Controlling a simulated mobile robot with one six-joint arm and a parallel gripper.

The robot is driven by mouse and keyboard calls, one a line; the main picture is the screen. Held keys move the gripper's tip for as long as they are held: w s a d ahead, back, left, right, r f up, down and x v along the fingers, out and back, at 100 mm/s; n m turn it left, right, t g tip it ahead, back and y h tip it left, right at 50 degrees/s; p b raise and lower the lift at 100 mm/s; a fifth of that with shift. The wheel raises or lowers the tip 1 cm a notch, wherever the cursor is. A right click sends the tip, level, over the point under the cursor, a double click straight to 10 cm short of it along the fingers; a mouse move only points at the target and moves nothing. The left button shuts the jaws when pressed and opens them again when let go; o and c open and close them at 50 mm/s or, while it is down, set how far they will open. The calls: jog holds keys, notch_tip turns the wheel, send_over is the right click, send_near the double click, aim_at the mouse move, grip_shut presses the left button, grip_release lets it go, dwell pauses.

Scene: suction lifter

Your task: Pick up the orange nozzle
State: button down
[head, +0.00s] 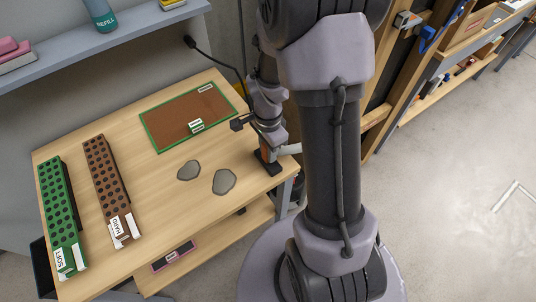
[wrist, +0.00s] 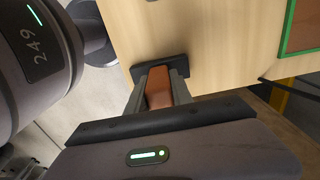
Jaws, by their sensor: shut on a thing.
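The orange nozzle (wrist: 158,88) shows as a brown-orange block between the two grey fingers of my gripper (wrist: 157,92) in the wrist view. My gripper is shut on it. Its far end meets or overlaps a flat black base (wrist: 178,72) at the table's edge; I cannot tell whether it still rests there. In the head view the black base (head: 268,168) is at the table's right front corner, below my wrist. My arm hides most of the gripper there.
The wooden table (head: 150,185) holds a green-edged brown mat (head: 175,120), two grey flat pieces (head: 189,170) (head: 224,182), a green SOFT rack (head: 62,220) and a brown HARD rack (head: 105,180). A shelf (head: 130,25) hangs above. The middle of the tabletop is mostly clear.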

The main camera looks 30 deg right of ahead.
notch_tip(320, 180, up, 4)
jog(key=shift+f+p, duration=0.15)
jog(key=shift+p, duration=0.9)
jog(key=s+d+p, duration=0.1)
jog(key=s+d, duration=0.2)
jog(key=s, duration=0.4)
jog(key=s+d+r+p, duration=0.1)
jog(key=s+d, duration=0.3)
jog(key=s, duration=0.3)
jog(key=shift+s+r, duration=0.15)
jog(key=shift+s, duration=0.05)
